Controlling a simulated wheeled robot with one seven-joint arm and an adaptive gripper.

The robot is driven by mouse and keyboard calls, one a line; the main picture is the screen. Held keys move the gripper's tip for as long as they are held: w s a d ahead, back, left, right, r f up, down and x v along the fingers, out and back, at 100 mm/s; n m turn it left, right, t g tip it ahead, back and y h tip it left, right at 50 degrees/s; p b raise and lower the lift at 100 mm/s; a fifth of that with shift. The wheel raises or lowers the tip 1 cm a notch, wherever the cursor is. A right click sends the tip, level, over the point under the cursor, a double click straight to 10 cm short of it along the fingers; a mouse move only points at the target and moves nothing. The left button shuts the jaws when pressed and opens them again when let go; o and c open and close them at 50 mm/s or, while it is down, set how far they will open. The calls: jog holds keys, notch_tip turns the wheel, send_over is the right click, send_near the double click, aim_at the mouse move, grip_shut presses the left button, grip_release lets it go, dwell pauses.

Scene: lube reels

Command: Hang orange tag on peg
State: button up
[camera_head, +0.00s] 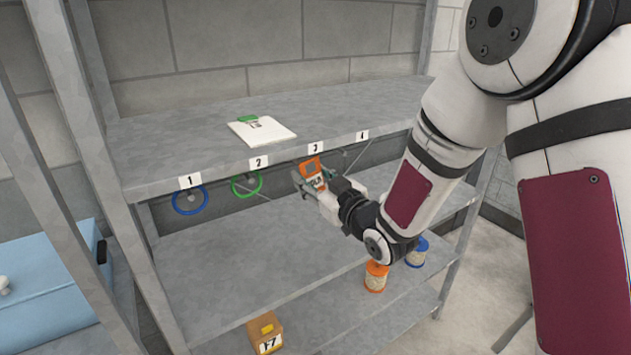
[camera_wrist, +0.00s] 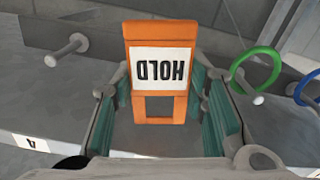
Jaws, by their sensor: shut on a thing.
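My gripper (camera_head: 314,186) is shut on the orange tag (camera_head: 311,168), holding it beneath the shelf edge near label 3 (camera_head: 315,147). In the wrist view the tag (camera_wrist: 178,32) is between the green finger pads, its white HOLD panel upside down and an opening in its lower part. A bare peg (camera_wrist: 70,47) shows left of the tag there; it also shows in the head view (camera_head: 357,158), below label 4 (camera_head: 362,135). The peg under label 3 cannot be made out clearly; the tag and gripper cover that area. Contact between the tag and a peg cannot be told.
A blue ring (camera_head: 175,204) hangs under label 1 and a green ring (camera_head: 234,188) under label 2. A white pad (camera_head: 270,134) lies on the upper shelf (camera_head: 180,145). A box (camera_head: 263,336) and orange and blue spools (camera_head: 375,280) stand below.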

jog(key=f+b+x, duration=0.1)
jog(key=b+x, duration=0.2)
jog(key=x, duration=0.3)
jog(key=shift+f, duration=0.15)
dwell(0.6)
jog(key=shift+w+a, duration=0.1)
dwell(0.5)
jog(key=o, duration=1)
jog(key=shift+c, duration=0.2)
